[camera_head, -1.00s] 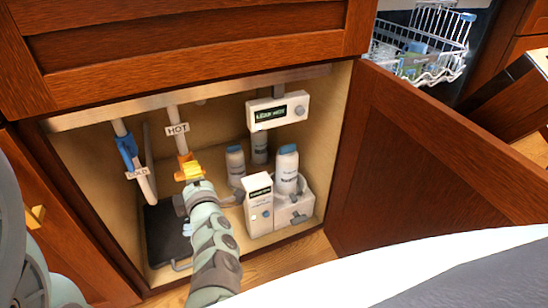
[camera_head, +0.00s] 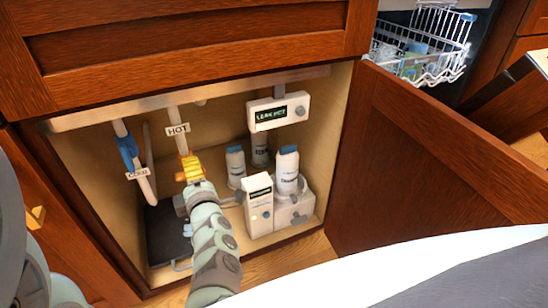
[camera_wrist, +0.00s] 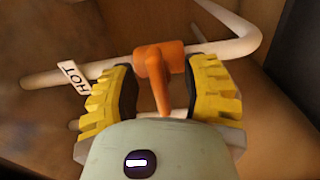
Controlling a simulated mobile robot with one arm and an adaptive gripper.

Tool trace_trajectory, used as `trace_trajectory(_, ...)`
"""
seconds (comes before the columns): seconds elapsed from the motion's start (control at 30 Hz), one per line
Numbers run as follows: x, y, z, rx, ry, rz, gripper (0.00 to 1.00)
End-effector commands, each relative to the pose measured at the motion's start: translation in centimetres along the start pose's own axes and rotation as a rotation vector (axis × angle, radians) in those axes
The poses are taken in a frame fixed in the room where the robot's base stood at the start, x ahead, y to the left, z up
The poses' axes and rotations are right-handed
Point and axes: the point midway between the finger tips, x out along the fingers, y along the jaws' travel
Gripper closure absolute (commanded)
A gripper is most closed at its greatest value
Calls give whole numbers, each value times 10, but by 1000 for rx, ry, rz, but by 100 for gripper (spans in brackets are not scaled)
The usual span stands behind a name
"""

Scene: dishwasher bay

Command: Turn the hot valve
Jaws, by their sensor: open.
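The hot valve is an orange valve with a lever handle (camera_wrist: 157,75) on a white pipe, beside a tag reading HOT (camera_wrist: 75,77). In the wrist view the handle lies between the two yellow fingers of my gripper (camera_wrist: 160,98), which stand apart on either side of it. I cannot tell whether either finger touches it. In the head view my gripper (camera_head: 190,170) reaches into the open cabinet at the hot pipe, below the HOT tag (camera_head: 177,130). It hides most of the valve there.
A blue valve (camera_head: 127,148) on the cold pipe is at the left. A leak display (camera_head: 278,112) hangs at the back right. A white box (camera_head: 258,205) and several bottles (camera_head: 287,170) stand right of my arm. The open cabinet door (camera_head: 420,165) bounds the right.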

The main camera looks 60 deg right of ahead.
Motion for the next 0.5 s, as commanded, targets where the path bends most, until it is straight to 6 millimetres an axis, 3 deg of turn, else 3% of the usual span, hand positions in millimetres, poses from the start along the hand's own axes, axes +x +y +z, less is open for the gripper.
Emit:
trace_trajectory(0.17, -13, -1, 2, 0, -4, -2, 54)
trace_trajectory(0.5, -73, 0, 2, 1, -5, -1, 54)
